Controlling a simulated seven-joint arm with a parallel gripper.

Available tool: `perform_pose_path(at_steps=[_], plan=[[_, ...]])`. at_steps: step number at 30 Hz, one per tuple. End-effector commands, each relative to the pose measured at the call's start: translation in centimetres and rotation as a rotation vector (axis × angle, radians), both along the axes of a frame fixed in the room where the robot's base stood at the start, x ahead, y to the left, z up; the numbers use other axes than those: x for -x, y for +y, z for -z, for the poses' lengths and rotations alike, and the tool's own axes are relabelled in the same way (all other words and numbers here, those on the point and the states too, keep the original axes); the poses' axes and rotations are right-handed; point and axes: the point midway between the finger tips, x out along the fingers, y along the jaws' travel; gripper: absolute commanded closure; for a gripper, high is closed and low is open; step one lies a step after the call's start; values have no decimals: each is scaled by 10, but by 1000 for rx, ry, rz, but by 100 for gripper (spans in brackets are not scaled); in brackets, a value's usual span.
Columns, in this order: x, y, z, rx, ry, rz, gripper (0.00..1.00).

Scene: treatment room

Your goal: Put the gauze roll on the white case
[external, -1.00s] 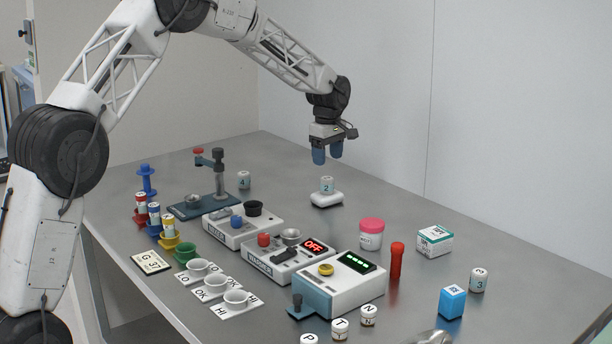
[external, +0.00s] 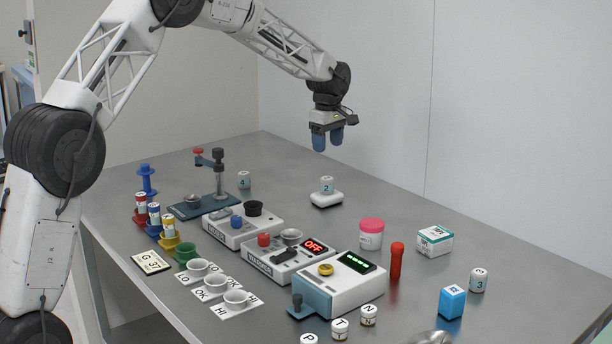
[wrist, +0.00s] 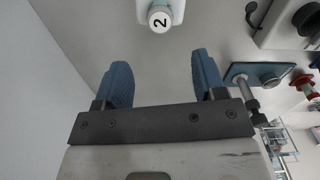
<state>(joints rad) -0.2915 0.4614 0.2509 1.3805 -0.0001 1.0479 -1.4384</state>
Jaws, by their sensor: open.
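A small white roll labelled 2 (external: 326,185), which looks like the gauze roll, stands upright on the white case (external: 326,200) near the far middle of the table. In the wrist view the roll (wrist: 160,19) shows from above on the white case (wrist: 177,9) at the top edge. My gripper (external: 328,143) is open and empty, above the roll and apart from it. In the wrist view its two blue fingers (wrist: 161,78) are spread, with bare table between them.
Similar rolls labelled 4 (external: 244,180) and 3 (external: 479,280) stand apart. A pink-lidded jar (external: 371,235), a red tube (external: 396,261), a green-white box (external: 434,241) and a blue box (external: 452,302) stand to the right. Instruments and cups fill the front left. Table around the case is clear.

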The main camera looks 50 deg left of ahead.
Motion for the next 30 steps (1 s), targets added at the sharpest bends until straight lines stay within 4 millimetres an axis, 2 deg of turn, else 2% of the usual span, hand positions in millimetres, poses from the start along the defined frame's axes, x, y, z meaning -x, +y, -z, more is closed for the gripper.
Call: perform_pose_path(at_steps=[10, 17, 23, 30], plan=[[1, -2, -2, 0, -1, 6, 36], [18, -18, -24, -3, -11, 66, 36], [51, -46, -59, -8, -26, 182, 36], [104, -86, -101, -18, -46, 353, 36]])
